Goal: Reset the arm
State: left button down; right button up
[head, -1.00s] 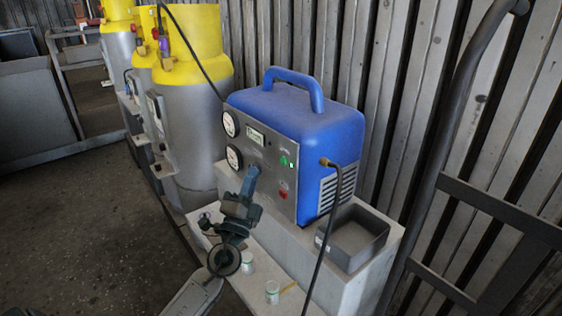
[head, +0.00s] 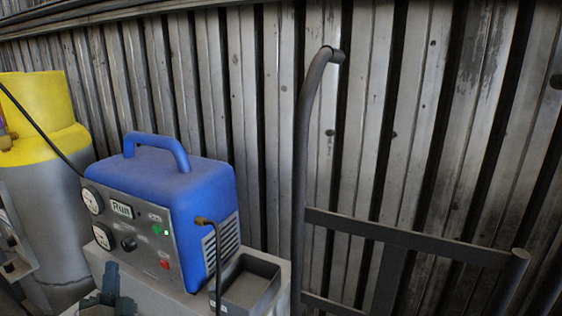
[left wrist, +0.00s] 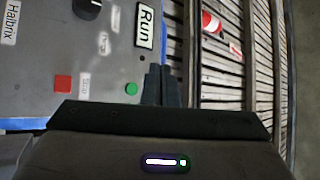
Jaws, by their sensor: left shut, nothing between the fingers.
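My left gripper (head: 112,270) shows at the bottom left of the head view, in front of the lower part of the blue machine's grey panel. In the left wrist view its two fingers (left wrist: 160,84) are together with nothing between them. The blue machine (head: 185,185) has a handle on top. Its display (head: 122,210) reads "Run", and this display also shows in the left wrist view (left wrist: 144,27). The panel has a green button (left wrist: 131,88), a red button (left wrist: 62,84) and a black knob (head: 129,244). Contact with the panel cannot be told. My right gripper is not in view.
A grey open tray (head: 250,282) sits right of the machine, with a black hose (head: 217,265) in front of it. A grey cylinder with a yellow top (head: 45,150) stands left. A dark metal frame (head: 410,235) stands right, before the corrugated wall (head: 440,110).

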pick_arm(q)
jog(key=s+f+n+g, duration=0.8)
jog(key=s+f+g, duration=0.3)
jog(key=f, duration=0.5)
jog(key=s+d+f+g+h, duration=0.4)
jog(key=s+d+f, duration=0.15)
jog(key=s, duration=0.25)
jog(key=s+d+f+g+h, duration=0.35)
jog(key=s+d+f, duration=0.2)
jog(key=s, duration=0.25)
notch_tip(320, 180, down, 27)
jog(key=a, duration=0.2)
jog(key=s+f+g, duration=0.1)
jog(key=s+f, duration=0.4)
jog(key=f, duration=0.3)
jog(key=s+a+f, duration=0.1)
jog(key=s+f, duration=0.5)
jog(key=f, duration=0.3)
jog(key=shift+f+n+g, duration=0.2)
jog(key=shift+n+g, duration=0.15)
jog(key=shift+n, duration=0.05)
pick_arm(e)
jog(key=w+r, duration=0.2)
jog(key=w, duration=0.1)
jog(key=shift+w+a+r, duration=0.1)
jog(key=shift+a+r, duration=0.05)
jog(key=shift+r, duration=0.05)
pick_arm(q)
jog(key=shift+s+h, duration=0.15)
jog(key=shift+h, duration=0.1)
